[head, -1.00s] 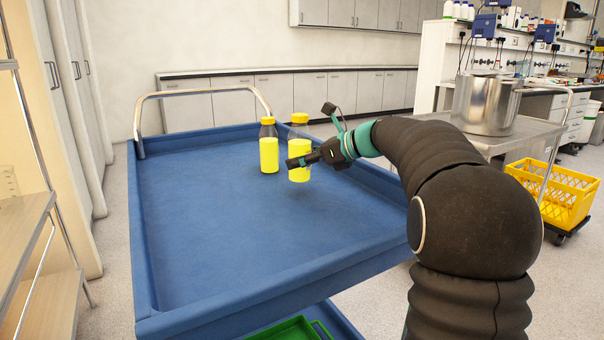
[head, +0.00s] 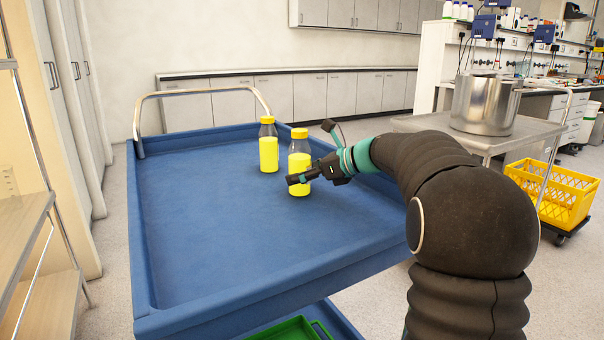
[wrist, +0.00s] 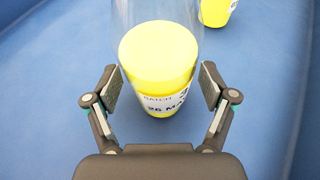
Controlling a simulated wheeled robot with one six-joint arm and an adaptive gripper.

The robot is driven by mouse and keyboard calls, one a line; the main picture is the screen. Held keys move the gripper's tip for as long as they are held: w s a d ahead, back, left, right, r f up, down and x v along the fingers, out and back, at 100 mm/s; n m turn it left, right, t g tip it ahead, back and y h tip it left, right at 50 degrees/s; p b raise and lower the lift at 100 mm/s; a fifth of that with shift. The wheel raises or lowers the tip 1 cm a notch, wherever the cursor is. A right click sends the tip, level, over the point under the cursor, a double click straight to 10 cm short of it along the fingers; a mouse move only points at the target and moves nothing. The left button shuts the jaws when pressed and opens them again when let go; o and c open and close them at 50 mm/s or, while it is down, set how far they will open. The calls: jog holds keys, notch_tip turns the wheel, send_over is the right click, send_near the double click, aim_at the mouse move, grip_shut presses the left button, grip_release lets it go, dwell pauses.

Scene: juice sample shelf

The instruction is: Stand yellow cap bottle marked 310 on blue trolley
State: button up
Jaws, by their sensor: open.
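A yellow cap bottle (head: 299,163) with yellow juice stands upright on the blue trolley (head: 215,235), towards its right side. My gripper (head: 296,181) is low at this bottle, with its fingers open on either side. In the wrist view, the bottle (wrist: 158,55) is between the open fingers of my gripper (wrist: 163,88), with gaps to both pads. Its label shows "BATCH" and part of a date; the number 310 is not readable. A second, similar yellow cap bottle (head: 268,146) stands behind and to the left; its lower part shows in the wrist view (wrist: 216,10).
The trolley has a raised rim, and its left and front areas are clear. A metal side table with a steel pot (head: 484,104) stands at the right, near a yellow crate (head: 553,192). A wooden shelf (head: 25,225) is at the left edge.

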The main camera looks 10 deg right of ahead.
jog(key=shift+r, duration=0.15)
jog(key=shift+s+d+r, duration=0.15)
jog(key=shift+d, duration=0.1)
jog(key=v, duration=1.1)
jog(key=shift+s+d, duration=0.15)
